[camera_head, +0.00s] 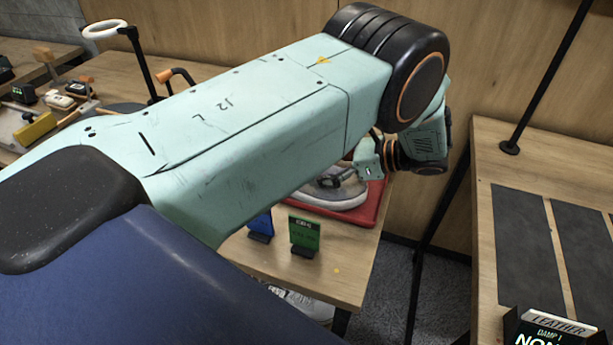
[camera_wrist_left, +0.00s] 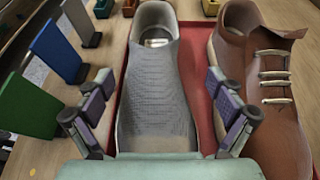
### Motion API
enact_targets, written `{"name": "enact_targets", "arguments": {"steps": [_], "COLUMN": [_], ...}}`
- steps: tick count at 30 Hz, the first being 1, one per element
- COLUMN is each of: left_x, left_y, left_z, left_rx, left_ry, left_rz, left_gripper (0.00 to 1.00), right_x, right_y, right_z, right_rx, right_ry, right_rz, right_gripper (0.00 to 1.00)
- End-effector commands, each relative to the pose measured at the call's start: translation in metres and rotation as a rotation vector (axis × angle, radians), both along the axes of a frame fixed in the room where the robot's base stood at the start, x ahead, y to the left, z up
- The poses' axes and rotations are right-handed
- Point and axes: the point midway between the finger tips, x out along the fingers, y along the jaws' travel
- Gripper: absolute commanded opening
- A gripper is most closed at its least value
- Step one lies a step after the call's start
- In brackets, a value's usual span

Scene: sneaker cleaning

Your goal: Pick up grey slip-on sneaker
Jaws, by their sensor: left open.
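The grey slip-on sneaker (camera_wrist_left: 155,85) lies on a red tray (camera_wrist_left: 122,58), in the middle of the left wrist view. Its toe is nearest me. My left gripper (camera_wrist_left: 158,112) is open, with one finger on each side of the sneaker's front part. I cannot tell whether the fingers touch it. In the head view, the sneaker (camera_head: 330,192) shows only partly on the red tray (camera_head: 372,212), behind my left arm, and the gripper (camera_head: 352,176) is partly hidden there. My right gripper is not in view.
A brown lace-up shoe (camera_wrist_left: 262,85) stands close on the right. A green card (camera_head: 304,233) and a blue card (camera_head: 261,225) stand on the table left of the tray. White shoes (camera_head: 305,303) sit below the table. A second table (camera_head: 485,160) stands at right.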

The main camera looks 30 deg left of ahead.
Motion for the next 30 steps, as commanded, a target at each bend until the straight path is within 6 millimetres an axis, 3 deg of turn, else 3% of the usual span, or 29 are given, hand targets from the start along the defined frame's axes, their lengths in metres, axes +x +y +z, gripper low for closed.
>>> {"name": "enact_targets", "arguments": {"steps": [7, 16, 30], "left_x": [-0.013, -0.014, -0.012], "left_y": [0.025, 0.028, 0.032], "left_z": [-0.013, -0.015, -0.015], "left_rx": [0.001, 0.001, 0.000], "left_ry": [0.002, 0.000, 0.001], "left_rz": [0.001, 0.000, 0.001], "left_gripper": [0.93, 0.93, 0.53], "right_x": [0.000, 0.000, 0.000], "right_y": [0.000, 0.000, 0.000], "right_z": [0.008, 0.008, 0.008], "right_rx": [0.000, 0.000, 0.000], "right_ry": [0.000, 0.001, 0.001], "right_rz": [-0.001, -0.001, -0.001], "right_gripper": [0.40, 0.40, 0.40]}}
